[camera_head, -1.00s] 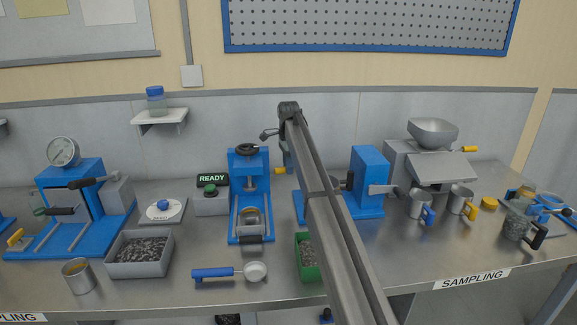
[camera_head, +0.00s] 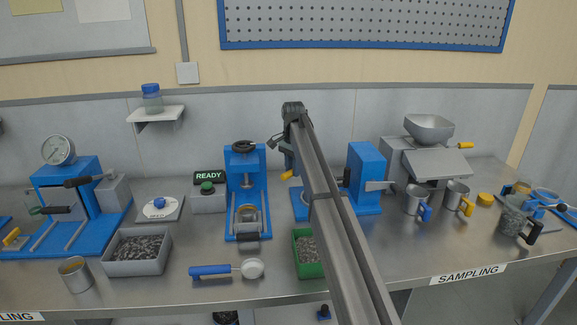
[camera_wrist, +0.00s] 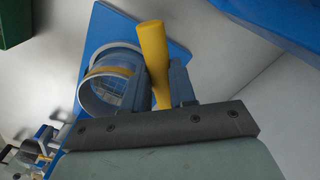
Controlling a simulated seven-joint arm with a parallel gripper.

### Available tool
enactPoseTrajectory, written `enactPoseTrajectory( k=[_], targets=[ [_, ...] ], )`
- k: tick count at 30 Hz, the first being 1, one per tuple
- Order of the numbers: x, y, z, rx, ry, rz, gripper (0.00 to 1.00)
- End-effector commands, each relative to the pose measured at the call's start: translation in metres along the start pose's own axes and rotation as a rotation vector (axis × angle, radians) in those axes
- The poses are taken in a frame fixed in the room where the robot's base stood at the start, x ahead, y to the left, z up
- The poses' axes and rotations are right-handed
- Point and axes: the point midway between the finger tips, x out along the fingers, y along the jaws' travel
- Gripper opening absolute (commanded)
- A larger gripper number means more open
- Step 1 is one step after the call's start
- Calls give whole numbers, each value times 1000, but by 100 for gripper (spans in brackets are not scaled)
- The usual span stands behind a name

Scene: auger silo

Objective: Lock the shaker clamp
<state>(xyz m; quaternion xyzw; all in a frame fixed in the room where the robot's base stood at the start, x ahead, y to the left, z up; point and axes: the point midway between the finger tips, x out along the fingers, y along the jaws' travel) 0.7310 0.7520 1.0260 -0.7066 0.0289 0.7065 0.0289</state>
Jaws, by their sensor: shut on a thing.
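My gripper (camera_wrist: 164,88) is shut on the yellow clamp handle (camera_wrist: 152,48), which stands between its two dark fingers in the wrist view. In the head view the yellow handle (camera_head: 287,175) shows tilted, just left of my arm. The shaker's blue upright (camera_head: 364,180) and base (camera_head: 299,204) show on either side of my arm, which hides the middle of it. In the wrist view a round container (camera_wrist: 104,88) with a pale rim and a yellow band lies against a blue plate (camera_wrist: 176,58), beside the handle. The clamp's latching part is hidden.
A blue press (camera_head: 247,190) stands left of the handle, with a READY box (camera_head: 208,194) beside it. A green tray (camera_head: 306,262) sits in front of the shaker, partly behind my arm. Metal cups (camera_head: 416,201) and a grey hopper machine (camera_head: 428,160) stand to the right.

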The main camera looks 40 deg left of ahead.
Motion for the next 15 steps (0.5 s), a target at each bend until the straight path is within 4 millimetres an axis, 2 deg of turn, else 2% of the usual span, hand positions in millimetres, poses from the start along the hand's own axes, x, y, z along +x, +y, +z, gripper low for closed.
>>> enactPoseTrajectory(
  k=[15],
  targets=[
    [0,48,-11,-486,-1,0,0]
  ],
)
